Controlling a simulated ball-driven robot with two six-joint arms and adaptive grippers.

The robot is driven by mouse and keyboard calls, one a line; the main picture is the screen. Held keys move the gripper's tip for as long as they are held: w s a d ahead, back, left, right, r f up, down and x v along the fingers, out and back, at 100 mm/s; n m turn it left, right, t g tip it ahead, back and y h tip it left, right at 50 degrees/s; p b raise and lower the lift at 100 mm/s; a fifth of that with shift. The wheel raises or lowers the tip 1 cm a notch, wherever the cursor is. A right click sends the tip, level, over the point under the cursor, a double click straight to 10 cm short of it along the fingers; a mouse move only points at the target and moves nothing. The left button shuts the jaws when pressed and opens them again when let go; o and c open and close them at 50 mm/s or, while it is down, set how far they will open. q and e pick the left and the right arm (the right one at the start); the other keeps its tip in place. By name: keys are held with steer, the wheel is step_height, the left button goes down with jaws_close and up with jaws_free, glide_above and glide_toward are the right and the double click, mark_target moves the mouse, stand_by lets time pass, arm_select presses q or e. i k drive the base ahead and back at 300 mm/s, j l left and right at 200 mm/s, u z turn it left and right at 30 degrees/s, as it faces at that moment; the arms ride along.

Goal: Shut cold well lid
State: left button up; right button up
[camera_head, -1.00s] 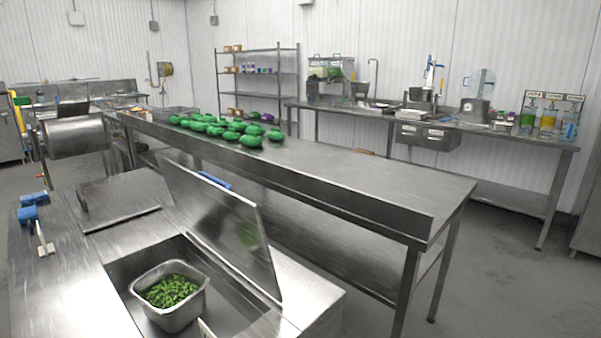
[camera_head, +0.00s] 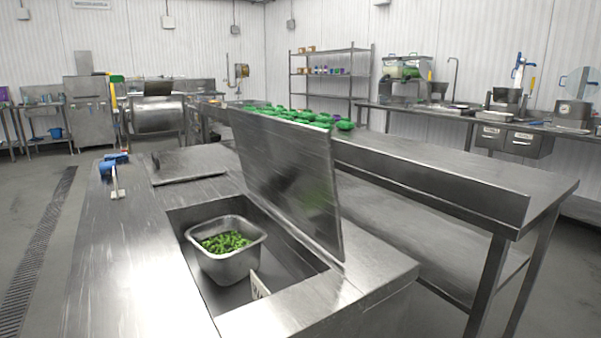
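The cold well lid (camera_head: 290,178) is a flat steel panel standing open, nearly upright, along the far right side of the well. The cold well (camera_head: 290,268) is a dark rectangular opening in the steel counter. A square steel pan (camera_head: 229,262) holding chopped green vegetables (camera_head: 225,242) sits in it. A small pale card or tag (camera_head: 260,285) stands at the well's near edge. A second steel lid (camera_head: 190,166) lies flat on the counter behind the well. Neither of my grippers is in view.
A long steel table (camera_head: 440,185) with several green bundles (camera_head: 300,116) stands behind the lid. A floor drain (camera_head: 35,250) runs at left.

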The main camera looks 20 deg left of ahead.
mark_target(288, 165)
steer(key=i+l+u, duration=0.1)
steer(key=i+l, duration=0.25)
steer(key=i+l+u, duration=0.1)
steer(key=i+l, duration=0.2)
steer(key=l, duration=0.15)
steer(key=i+l+u, duration=0.1)
steer(key=i+l, duration=0.25)
steer(key=l, duration=0.1)
